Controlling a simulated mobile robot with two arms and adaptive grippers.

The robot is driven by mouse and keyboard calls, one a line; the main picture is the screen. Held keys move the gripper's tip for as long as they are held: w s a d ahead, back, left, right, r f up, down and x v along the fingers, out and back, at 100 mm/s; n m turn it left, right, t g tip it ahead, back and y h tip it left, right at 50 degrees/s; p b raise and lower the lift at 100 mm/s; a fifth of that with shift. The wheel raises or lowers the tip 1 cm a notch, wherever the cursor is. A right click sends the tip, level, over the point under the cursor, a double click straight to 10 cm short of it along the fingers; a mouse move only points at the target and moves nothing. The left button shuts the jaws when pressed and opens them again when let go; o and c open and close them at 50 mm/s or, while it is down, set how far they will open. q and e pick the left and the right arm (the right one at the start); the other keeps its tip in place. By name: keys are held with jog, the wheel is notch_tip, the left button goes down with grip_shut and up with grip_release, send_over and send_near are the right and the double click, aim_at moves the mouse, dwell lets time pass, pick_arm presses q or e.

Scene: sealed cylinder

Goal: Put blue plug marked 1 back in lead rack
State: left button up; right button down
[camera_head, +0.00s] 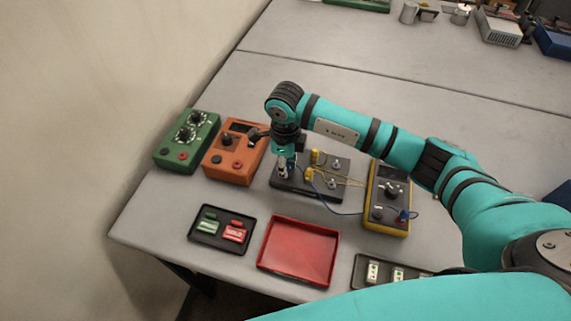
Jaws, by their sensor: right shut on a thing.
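My right gripper (284,168) points down at the left end of the black board (325,192). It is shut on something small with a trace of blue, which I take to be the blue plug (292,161). The mark 1 cannot be read. A blue lead (335,211) runs from the yellow-edged meter (388,200) toward the gripper. I cannot tell whether the plug touches the board. The board carries yellow plugs (315,157) with yellow leads and metal posts. No separate lead rack can be made out for certain. My left gripper is not in view.
An orange box (240,162) and a green box (187,158) stand left of the gripper. In front are a black tray with red and green pieces (207,239), an empty red tray (297,278) and a black tray with white pieces (361,283).

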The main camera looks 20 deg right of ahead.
jog(key=shift+f+b, duration=0.3)
jog(key=shift+f, duration=0.1)
jog(key=c, duration=1.1)
grip_release()
jog(key=shift+r, duration=0.1)
notch_tip(320, 180, up, 12)
jog(key=shift+f, duration=0.1)
jog(key=shift+f, duration=0.1)
